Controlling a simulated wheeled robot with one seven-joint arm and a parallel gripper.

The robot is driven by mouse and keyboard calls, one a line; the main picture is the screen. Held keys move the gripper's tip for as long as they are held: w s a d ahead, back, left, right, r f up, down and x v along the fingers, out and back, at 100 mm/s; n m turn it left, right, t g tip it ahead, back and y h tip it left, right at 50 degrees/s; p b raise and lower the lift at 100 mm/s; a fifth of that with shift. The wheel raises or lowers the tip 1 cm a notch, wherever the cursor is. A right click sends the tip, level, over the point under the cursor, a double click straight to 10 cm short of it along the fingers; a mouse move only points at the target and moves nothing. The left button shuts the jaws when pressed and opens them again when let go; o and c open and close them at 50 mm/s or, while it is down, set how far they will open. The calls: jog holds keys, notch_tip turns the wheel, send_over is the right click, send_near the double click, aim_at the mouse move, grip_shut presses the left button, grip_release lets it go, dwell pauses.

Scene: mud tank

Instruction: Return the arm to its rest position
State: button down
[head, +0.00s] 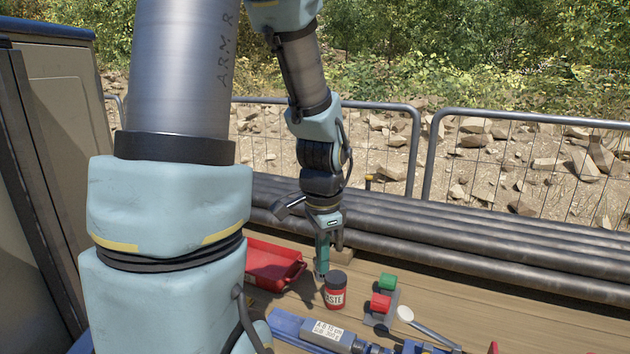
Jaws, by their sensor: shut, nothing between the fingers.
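My arm rises large at the left and bends down in the middle of the head view. My gripper (321,272) points downward at the end of it, shut and empty. It hangs just behind and to the left of a dark jar with a red label (335,291) on the wooden bench. I cannot tell whether its tips touch the jar or the bench.
A red tray (271,265) lies left of the gripper. Right of the jar is a grey box with green and red buttons (381,303). A blue tool (312,330) lies in front. Pipes (440,240) and a mesh fence (520,165) run behind. The bench's right side is mostly clear.

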jog(key=s+a+n+b, duration=0.1)
jog(key=s+a+n, duration=0.1)
jog(key=a+n, duration=0.6)
jog(key=shift+a+f+n+t, duration=0.15)
jog(key=shift+n+t, duration=0.15)
jog(key=shift+n, duration=2)
